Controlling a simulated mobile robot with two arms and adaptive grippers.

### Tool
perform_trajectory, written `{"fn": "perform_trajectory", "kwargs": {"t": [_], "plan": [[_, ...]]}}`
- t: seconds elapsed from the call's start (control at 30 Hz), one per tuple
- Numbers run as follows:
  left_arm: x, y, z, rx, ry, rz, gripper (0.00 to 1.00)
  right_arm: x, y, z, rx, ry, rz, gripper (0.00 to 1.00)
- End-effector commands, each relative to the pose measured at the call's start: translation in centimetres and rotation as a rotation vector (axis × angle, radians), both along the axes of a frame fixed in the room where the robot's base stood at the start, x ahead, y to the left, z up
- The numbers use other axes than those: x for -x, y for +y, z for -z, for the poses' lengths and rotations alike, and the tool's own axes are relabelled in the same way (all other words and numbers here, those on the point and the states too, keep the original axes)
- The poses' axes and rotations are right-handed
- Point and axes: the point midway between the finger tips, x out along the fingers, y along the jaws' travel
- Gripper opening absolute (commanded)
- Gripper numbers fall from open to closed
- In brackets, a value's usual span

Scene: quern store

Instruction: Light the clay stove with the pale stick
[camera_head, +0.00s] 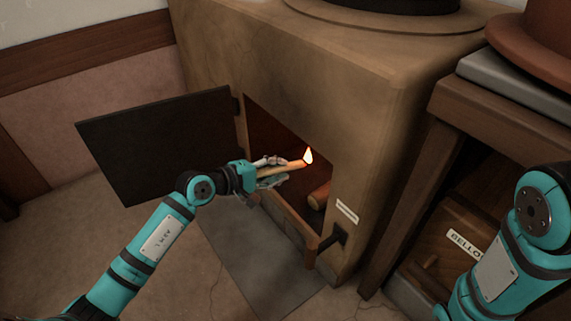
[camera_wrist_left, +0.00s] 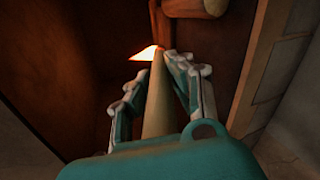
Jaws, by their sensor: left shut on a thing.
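The clay stove (camera_head: 290,60) stands in the middle of the head view with its dark door (camera_head: 150,145) swung open to the left. My left gripper (camera_head: 272,172) is shut on the pale stick (camera_head: 293,166) at the stove's opening. A flame burns at the stick's far tip, just inside the opening. The stick also shows between the fingers in the left wrist view (camera_wrist_left: 158,105). A log (camera_head: 319,195) lies inside the stove, below and right of the flame; a log (camera_wrist_left: 195,8) shows ahead of the tip in the wrist view. My right gripper is out of view.
A dark latch (camera_head: 333,240) sticks out beside the opening, under a small label. A wooden cabinet (camera_head: 440,130) stands close on the right, with a drawer labelled "BELLO". A grey slab (camera_head: 255,265) lies on the floor before the stove.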

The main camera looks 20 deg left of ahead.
Motion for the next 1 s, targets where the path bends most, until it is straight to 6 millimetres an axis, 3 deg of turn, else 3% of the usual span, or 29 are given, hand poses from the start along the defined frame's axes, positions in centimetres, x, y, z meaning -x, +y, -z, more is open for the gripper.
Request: {"fn": "perform_trajectory", "kwargs": {"t": [0.6,1.0], "plan": [[4.6,3.6,-2.0,-0.003,0.000,0.000,0.00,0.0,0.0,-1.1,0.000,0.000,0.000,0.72],[5.2,4.0,-2.3,0.000,0.000,0.001,0.00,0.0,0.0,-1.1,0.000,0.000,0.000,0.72]]}}
